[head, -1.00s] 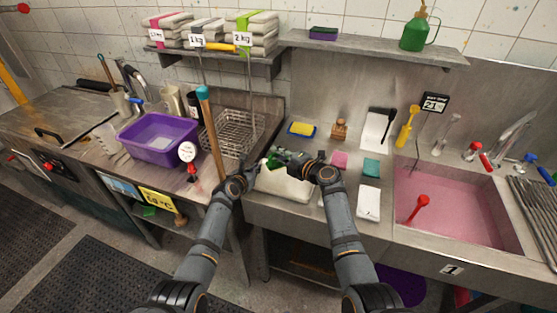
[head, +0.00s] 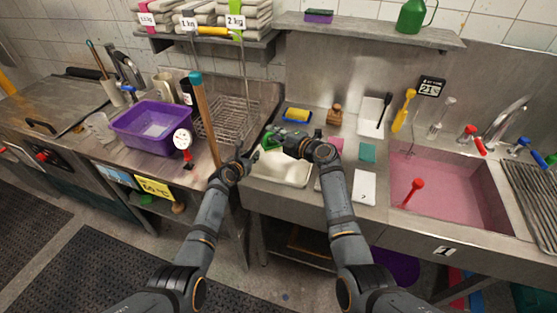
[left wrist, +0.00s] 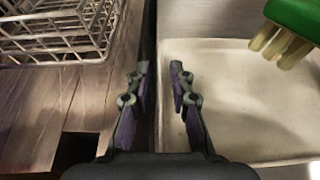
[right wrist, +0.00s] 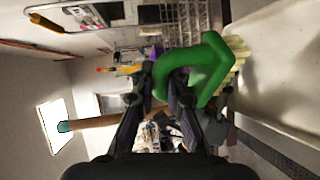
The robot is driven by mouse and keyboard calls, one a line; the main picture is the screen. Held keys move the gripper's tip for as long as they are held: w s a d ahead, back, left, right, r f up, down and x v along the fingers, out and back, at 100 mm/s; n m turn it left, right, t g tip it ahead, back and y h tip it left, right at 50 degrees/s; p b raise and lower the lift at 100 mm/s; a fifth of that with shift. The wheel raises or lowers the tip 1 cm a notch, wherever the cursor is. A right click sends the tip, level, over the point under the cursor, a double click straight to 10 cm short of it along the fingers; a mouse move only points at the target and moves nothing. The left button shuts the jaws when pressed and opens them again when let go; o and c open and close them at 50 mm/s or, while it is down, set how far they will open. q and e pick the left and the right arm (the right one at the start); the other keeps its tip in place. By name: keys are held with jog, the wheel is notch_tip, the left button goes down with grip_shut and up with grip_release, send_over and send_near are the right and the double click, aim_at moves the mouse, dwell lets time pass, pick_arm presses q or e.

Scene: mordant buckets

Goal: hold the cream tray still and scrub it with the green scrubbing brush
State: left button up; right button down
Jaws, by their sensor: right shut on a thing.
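The cream tray (head: 290,180) lies on the steel counter and fills the right of the left wrist view (left wrist: 225,105). My left gripper (head: 246,158) is at the tray's left edge; its fingers (left wrist: 158,68) stand apart, one on each side of the rim. My right gripper (head: 284,148) is shut on the green scrubbing brush (right wrist: 208,66), holding it by its handle. The brush's pale bristles face the tray in both wrist views. Whether they touch the tray I cannot tell. In the head view the right gripper hides part of the brush.
A wire basket (head: 232,122) and a purple tub (head: 165,148) stand left of the tray. A wooden pole (head: 208,125) rises beside my left gripper. A yellow-blue sponge (head: 297,115), pink and teal blocks (head: 367,152) and a sink of pink liquid (head: 455,190) lie behind and right.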

pick_arm(q)
jog(key=shift+o, duration=0.3)
jog(key=v, duration=1.2)
